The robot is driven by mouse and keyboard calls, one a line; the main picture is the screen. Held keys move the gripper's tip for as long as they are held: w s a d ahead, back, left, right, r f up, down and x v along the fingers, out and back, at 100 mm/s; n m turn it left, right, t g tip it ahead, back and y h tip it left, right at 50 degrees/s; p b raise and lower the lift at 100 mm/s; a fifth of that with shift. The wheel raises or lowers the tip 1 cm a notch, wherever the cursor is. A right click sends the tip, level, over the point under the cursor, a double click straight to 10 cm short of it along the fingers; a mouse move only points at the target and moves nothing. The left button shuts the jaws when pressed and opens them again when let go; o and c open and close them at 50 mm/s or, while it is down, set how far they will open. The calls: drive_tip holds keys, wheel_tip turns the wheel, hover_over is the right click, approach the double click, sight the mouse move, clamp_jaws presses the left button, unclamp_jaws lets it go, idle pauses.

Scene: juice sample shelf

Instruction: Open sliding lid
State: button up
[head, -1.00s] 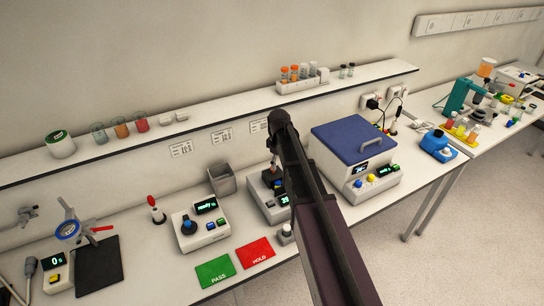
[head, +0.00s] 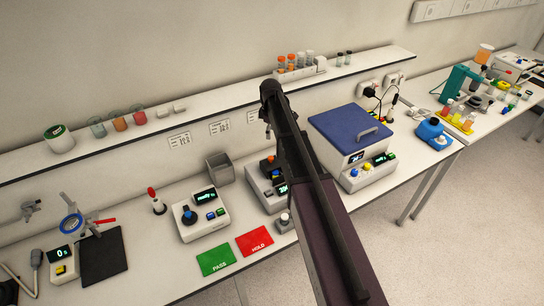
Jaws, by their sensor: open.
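A white box-shaped device (head: 362,176) stands on the bench right of the middle. Its flat blue lid (head: 345,122) covers the top and carries a grey handle (head: 368,134) near the right front edge. No gap under the lid is visible. My arm rises from the bottom and crosses in front of the device's left side. Only a small part of my gripper (head: 268,131) shows below the arm's far end; the rest is hidden. It is open, left of the lid and well apart from the handle. I see nothing in it.
A small device (head: 266,190) sits partly behind my arm. A wall shelf (head: 225,110) with tubes and beakers runs behind. Green (head: 216,259) and red (head: 254,242) mats lie in front.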

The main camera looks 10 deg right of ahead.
sight(271, 157)
drive_tip(key=shift+f+b, duration=6.65)
drive_tip(key=shift+f, duration=0.15)
clamp_jaws()
